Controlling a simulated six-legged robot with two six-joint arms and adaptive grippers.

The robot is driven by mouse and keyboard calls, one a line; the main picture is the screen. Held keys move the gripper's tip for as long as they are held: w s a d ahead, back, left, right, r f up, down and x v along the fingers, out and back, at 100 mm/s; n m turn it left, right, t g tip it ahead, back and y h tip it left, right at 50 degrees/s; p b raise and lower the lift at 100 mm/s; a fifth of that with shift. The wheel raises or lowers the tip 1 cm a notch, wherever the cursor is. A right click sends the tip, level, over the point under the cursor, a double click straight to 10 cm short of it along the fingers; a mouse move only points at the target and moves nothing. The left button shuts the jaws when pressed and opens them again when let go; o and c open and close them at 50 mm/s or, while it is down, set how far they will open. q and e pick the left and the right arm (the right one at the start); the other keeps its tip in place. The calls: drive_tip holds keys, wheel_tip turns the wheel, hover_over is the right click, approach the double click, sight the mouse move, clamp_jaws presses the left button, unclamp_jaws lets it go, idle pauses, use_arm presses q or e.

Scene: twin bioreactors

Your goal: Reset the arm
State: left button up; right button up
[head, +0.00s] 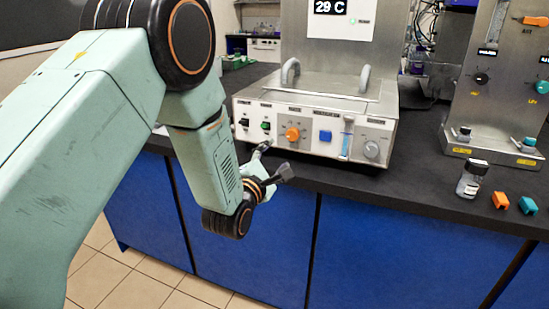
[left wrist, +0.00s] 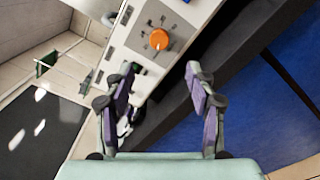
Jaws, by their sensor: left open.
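My left arm comes in from the left in the head view. My left gripper (head: 272,160) is open and empty, just in front of the bench's front edge, below the left part of the bioreactor control panel (head: 300,147). In the left wrist view its two fingers (left wrist: 160,90) stand apart with nothing held between them. The panel with its orange knob (left wrist: 158,39) lies beyond the fingertips. My right gripper is in neither view.
The dark bench top (head: 425,185) carries the bioreactor unit, with two grey handles on top. At right stand a small bottle (head: 472,179), an orange block (head: 500,200), a teal block (head: 527,205) and a second metal panel (head: 495,90). Blue cabinets (head: 370,250) lie below.

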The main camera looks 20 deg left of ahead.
use_arm(q)
drive_tip(key=s+f+m+g, duration=0.8)
drive_tip(key=s+f+m, duration=0.6)
drive_tip(key=f+m, duration=0.4)
drive_tip(key=s+f+m+g, duration=0.2)
drive_tip(key=s+f+g, duration=0.1)
drive_tip(key=s, duration=0.7)
drive_tip(key=s+f+m+g, duration=0.2)
drive_tip(key=s+f, duration=0.3)
drive_tip(key=s, duration=0.6)
drive_tip(key=s+f+m+g, duration=0.2)
drive_tip(key=s+f+g, duration=0.2)
drive_tip(key=s, duration=0.6)
drive_tip(key=shift+s+a+g+y, duration=0.15)
drive_tip(key=shift+a+g+y, duration=0.15)
drive_tip(key=shift+g, duration=0.2)
drive_tip(key=shift+c, duration=0.4)
